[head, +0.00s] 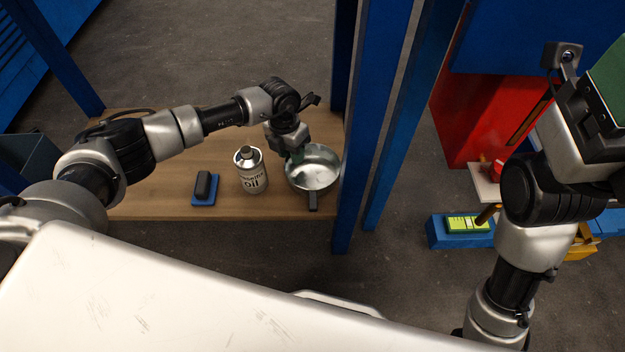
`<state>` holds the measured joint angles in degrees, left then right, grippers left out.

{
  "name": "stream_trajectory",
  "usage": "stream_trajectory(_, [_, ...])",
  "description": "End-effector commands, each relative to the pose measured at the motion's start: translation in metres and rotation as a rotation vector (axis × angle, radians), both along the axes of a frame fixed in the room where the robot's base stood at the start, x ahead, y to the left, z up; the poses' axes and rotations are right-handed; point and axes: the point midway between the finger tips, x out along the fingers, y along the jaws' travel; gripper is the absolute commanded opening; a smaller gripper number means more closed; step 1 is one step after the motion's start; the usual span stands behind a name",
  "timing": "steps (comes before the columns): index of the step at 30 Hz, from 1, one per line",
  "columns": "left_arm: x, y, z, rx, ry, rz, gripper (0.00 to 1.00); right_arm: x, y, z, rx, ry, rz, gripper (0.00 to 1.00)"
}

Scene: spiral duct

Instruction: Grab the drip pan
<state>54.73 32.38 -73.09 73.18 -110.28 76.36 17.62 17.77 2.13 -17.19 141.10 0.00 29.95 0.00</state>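The drip pan (316,176) is a round, shiny metal pan with a short dark handle pointing toward me. It sits at the right end of a wooden shelf (150,208), close to a blue post. My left gripper (297,156) reaches down at the pan's far left rim. Its fingers are small and partly hidden by the wrist, so I cannot tell whether they are open, shut or touching the rim. My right arm stands at the right of the view, and its gripper fingers do not show.
An oil can (251,172) stands just left of the pan. A black block on a blue base (204,189) lies further left. Blue posts (372,120) rise right beside the pan. A blue box (460,232) with a green-yellow label is on the right.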

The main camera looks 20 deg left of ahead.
Motion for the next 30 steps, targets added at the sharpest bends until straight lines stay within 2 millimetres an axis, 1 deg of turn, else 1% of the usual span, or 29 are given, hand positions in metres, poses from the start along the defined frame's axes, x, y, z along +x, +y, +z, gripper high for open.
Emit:
stream_trajectory(1, [-0.0003,-0.0012,-0.0096,-0.001,0.0,0.0,0.33,-0.0027,0.0001,-0.0016,0.0,-0.017,-0.001,0.67])
stream_trajectory(3, [-0.0003,-0.0019,-0.0136,-0.001,0.0,0.0,0.33,-0.0044,0.0004,0.001,-0.002,-0.026,-0.001,0.67])
stream_trajectory(12, [-0.0005,-0.0022,-0.0146,-0.001,-0.001,0.0,0.33,-0.0053,0.0006,0.0046,-0.002,-0.031,-0.002,0.67])
stream_trajectory(14, [-0.0005,-0.0022,-0.0146,-0.001,-0.001,0.0,0.25,-0.0053,0.0006,0.0045,-0.002,-0.031,-0.002,0.67])
stream_trajectory(18, [-0.0005,-0.0022,-0.0146,-0.001,-0.001,0.0,0.04,-0.0053,0.0006,0.0044,-0.002,-0.031,-0.002,0.67])
stream_trajectory(19, [-0.0005,-0.0021,-0.0146,-0.001,-0.001,0.0,0.0,-0.0053,0.0006,0.0044,-0.002,-0.031,-0.002,0.67])
stream_trajectory(30, [-0.0002,-0.0021,-0.0139,-0.001,-0.001,0.0,0.0,-0.0055,0.0007,0.0045,-0.002,-0.031,-0.001,0.67])
